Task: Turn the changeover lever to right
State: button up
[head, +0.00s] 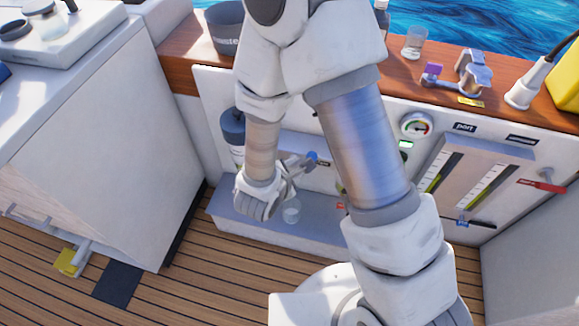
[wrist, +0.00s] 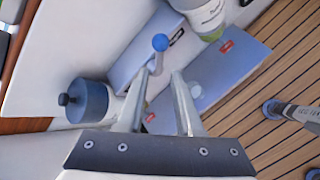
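The changeover lever appears to be the blue ball-ended lever (wrist: 160,42) on a grey housing in the wrist view. Its blue knob also shows in the head view (head: 312,157), just beyond my fingertips. My gripper (wrist: 161,73) is open, with a clear gap between its two fingers. The knob lies ahead of the gap, and the lever's stem runs down close to the left fingertip. Whether the finger touches the stem I cannot tell. In the head view my gripper (head: 298,165) points at the panel. A dark label (wrist: 177,36) sits beside the knob; its text is unreadable.
A grey ledge (head: 300,235) with a clear cup (head: 291,212) runs below the panel. A dark-topped container (head: 232,127) stands left of my gripper. A red-handled lever (head: 541,186) and gauges are at right.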

jog(key=shift+p+v, duration=0.35)
jog(key=shift+v, duration=1.7)
jog(key=shift+d, duration=0.1)
